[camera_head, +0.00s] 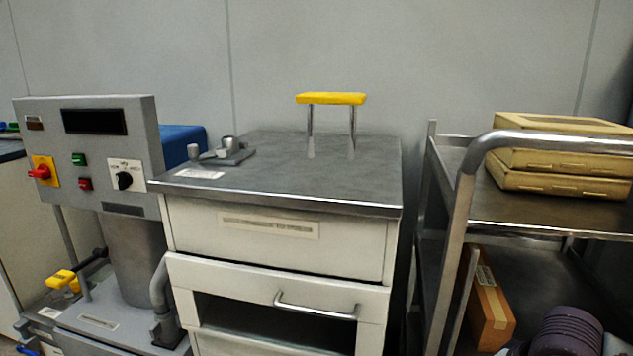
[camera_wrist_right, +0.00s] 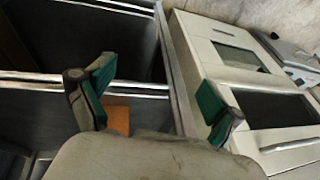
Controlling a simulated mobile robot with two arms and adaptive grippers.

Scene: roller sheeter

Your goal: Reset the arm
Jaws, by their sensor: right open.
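My right gripper (camera_wrist_right: 155,98) shows in the right wrist view with its two green-padded fingers spread wide apart. It is open, and nothing is between the fingers. It hangs in front of the metal cart and the white cabinet, apart from both as far as I can tell.
A white cabinet (camera_head: 280,233) with a yellow-topped handle (camera_head: 331,98) stands in the middle. A grey control panel (camera_head: 92,150) is at left. A metal cart (camera_head: 556,212) at right holds beige boxes (camera_head: 560,158). An orange-brown box (camera_head: 490,308) sits on its lower shelf.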

